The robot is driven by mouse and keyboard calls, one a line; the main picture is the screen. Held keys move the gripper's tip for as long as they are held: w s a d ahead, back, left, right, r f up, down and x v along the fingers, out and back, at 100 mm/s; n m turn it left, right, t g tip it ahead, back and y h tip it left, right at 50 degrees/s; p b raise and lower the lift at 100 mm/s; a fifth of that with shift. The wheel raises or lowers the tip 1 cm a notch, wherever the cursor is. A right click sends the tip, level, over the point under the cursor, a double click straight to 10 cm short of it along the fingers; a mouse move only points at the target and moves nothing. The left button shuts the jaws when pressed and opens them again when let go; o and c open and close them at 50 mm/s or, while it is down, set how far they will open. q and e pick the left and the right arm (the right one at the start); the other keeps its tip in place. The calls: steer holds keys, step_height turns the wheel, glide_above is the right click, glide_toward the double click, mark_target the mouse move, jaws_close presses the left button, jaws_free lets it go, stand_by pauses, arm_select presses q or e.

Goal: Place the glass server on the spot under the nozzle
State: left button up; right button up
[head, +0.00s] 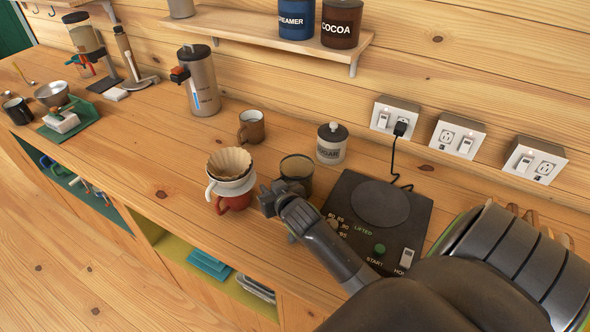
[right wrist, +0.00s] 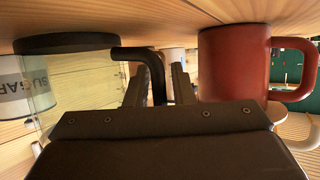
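The glass server (head: 297,172) stands on the wooden counter, between the red mug with the dripper and the sugar jar. My right gripper (head: 268,196) is low at the server's near left side. In the right wrist view, its two fingers (right wrist: 158,88) are apart with the handle between them; I cannot tell if they touch it. A grey dispenser (head: 200,82) with a red-marked spout stands farther back. I cannot tell for certain which device has the nozzle. My left gripper is not in view.
The red mug (head: 236,203) under a white dripper (head: 231,173) is close beside the gripper. A brown mug (head: 251,128) and sugar jar (head: 331,146) stand behind. A black heater base (head: 402,230) is to the right.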

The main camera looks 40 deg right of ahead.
jaws_close()
steer(key=shift+r, duration=0.1)
